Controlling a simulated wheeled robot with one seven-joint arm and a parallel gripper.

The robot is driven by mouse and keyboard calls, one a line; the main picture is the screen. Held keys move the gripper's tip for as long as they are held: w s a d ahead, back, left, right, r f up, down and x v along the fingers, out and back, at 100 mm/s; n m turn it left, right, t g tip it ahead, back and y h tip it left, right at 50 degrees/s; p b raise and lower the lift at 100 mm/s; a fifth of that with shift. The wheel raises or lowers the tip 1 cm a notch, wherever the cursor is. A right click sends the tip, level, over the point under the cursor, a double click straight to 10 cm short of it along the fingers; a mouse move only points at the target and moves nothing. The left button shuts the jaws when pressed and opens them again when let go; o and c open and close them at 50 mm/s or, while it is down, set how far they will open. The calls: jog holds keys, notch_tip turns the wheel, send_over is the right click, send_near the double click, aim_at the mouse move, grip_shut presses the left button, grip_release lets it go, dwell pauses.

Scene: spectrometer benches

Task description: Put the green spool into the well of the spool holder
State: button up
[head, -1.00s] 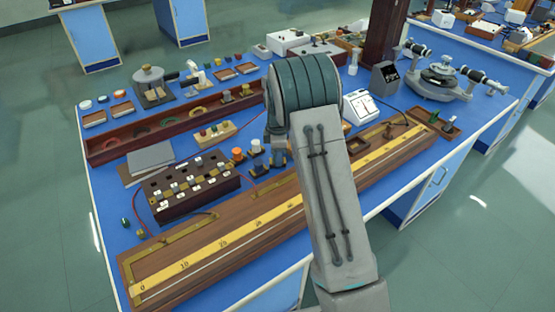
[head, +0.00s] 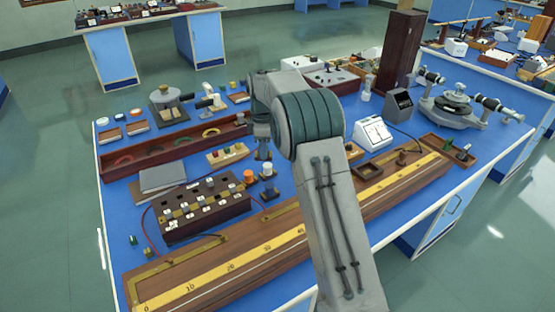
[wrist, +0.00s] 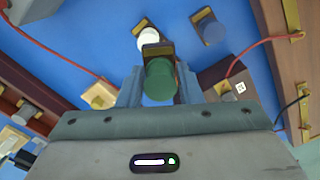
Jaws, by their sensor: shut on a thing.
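My gripper (wrist: 159,86) is shut on the green spool (wrist: 160,80), which sits between the two fingers in the wrist view. In the head view my gripper (head: 263,150) is over the middle of the blue bench, and the spool in it cannot be made out. A light wooden block (head: 228,154) with several small coloured pieces stands just left of my gripper. It may be the spool holder, but I cannot tell, and no empty well is clear.
An orange-topped piece (head: 248,177) and a pale-topped piece (head: 268,172) stand below my gripper. A dark terminal box (head: 200,207) with a red wire is at front left. A long wooden tray (head: 125,170) lies behind, and a scaled wooden board (head: 290,243) runs along the front.

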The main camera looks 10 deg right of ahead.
aim_at(257, 152)
jog(key=shift+w+a+r, duration=0.7)
jog(key=shift+a+r, duration=0.1)
jog(key=shift+a, duration=0.2)
jog(key=shift+r+p, duration=1.55)
jog(key=shift+p, duration=0.15)
